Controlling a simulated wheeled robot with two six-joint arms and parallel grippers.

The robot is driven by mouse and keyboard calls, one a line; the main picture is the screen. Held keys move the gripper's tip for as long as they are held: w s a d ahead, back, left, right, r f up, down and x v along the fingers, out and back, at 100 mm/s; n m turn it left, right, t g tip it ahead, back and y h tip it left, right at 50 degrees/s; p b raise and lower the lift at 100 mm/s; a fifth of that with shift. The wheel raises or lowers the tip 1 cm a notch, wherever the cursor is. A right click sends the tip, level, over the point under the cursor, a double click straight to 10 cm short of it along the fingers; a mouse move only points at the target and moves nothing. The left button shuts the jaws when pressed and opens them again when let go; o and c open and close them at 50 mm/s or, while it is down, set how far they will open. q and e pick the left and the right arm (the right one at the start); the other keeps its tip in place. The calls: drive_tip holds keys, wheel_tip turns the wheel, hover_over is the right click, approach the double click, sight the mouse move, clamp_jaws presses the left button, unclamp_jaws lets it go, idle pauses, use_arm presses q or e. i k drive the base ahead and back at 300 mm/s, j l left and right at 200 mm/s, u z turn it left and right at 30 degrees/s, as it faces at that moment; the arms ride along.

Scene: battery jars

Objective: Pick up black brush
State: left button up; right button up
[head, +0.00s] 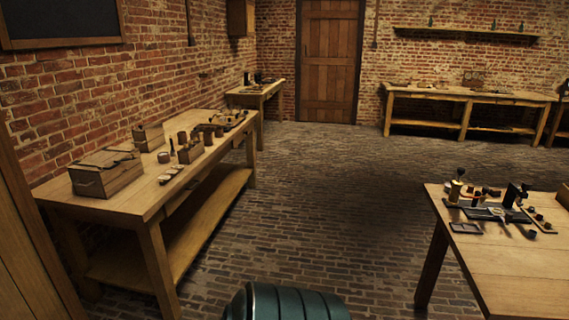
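I cannot make out the black brush for certain. A small dark upright item (172,147) stands on the long wooden bench (150,197) at the left, among small brown jars and boxes; it is too small to identify. Several dark items, including a black upright piece (511,195), are on the wooden table (520,272) at the right; none is clearly a brush. Neither of my grippers is in view.
A wooden box (106,174) sits on the left bench's near end. A small table (258,94) stands behind that bench. Another workbench (455,94) lines the back wall beside a closed wooden door (329,62). The brick floor (330,190) between the benches is clear.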

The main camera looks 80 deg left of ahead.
sight(172, 152)
drive_tip(key=j+u, duration=0.1)
drive_tip(key=u, duration=0.35)
drive_tip(key=j+u, duration=0.1)
drive_tip(key=u, duration=0.35)
drive_tip(key=j+u, duration=0.15)
drive_tip(key=u, duration=0.3)
drive_tip(key=j+u, duration=0.1)
drive_tip(key=u, duration=0.75)
drive_tip(key=i+j+u, duration=0.65)
drive_tip(key=u, duration=0.15)
drive_tip(key=i+j+u, duration=0.1)
drive_tip(key=i+u, duration=0.35)
drive_tip(key=i, duration=0.7)
drive_tip(key=j+u, duration=0.05)
drive_tip(key=j, duration=0.05)
